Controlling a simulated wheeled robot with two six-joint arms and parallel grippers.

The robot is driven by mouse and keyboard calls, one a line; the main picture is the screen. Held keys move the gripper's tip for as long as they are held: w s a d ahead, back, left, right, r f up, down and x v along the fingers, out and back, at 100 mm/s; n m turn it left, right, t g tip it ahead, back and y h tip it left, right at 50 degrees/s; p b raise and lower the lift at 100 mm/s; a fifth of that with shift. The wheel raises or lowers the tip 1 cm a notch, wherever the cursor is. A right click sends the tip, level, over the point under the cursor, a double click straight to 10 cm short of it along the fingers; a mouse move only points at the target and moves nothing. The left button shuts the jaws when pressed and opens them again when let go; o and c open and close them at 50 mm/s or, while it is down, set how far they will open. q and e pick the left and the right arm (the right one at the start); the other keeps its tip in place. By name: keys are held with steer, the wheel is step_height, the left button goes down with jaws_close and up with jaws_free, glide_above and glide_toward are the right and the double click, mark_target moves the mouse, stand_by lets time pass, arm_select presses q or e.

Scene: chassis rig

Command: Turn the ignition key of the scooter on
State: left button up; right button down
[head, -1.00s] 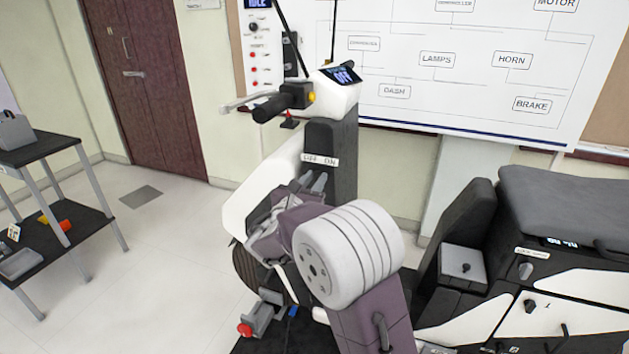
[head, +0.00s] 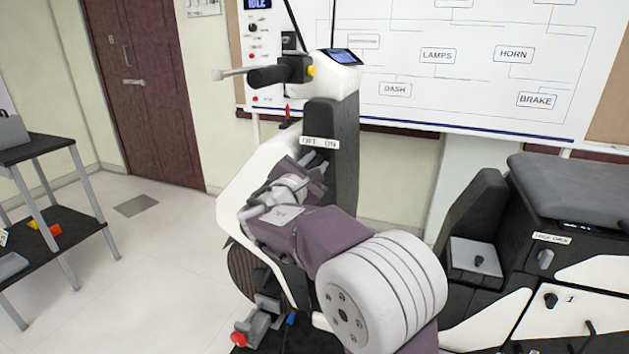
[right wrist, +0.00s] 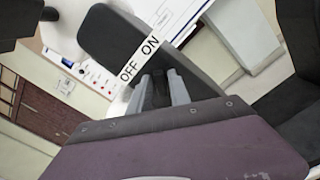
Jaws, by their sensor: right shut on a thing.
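The scooter's dark steering column (head: 345,135) carries a white OFF/ON label (head: 320,143), which also shows in the right wrist view (right wrist: 139,60). My right gripper (head: 316,162) is at the column just below this label. In the right wrist view its two grey fingers (right wrist: 162,84) straddle a small dark part, the ignition key (right wrist: 160,92), and are shut on it. The key is mostly hidden by the fingers, and I cannot tell its exact angle. My left gripper is not in view.
The handlebar grip (head: 267,75) and dash display (head: 343,56) are above my right gripper. The seat (head: 570,185) and side panels are to the right. A black-topped cart (head: 45,148) stands at the left, with open floor between it and the scooter.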

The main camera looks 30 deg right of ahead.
steer(key=m+b, duration=0.1)
steer(key=b, duration=0.1)
steer(key=m+b, duration=0.2)
steer(key=shift+f+m, duration=0.3)
steer(key=shift+r+m+b, duration=0.15)
steer(key=shift+m+b, duration=0.55)
steer(key=shift+b, duration=0.05)
steer(key=c, duration=1.4)
jaws_free()
steer(key=shift+c, duration=0.2)
steer(key=shift+r, duration=0.1)
steer(key=v, duration=0.9)
steer(key=shift+p, duration=0.45)
steer(key=shift+d, duration=0.1)
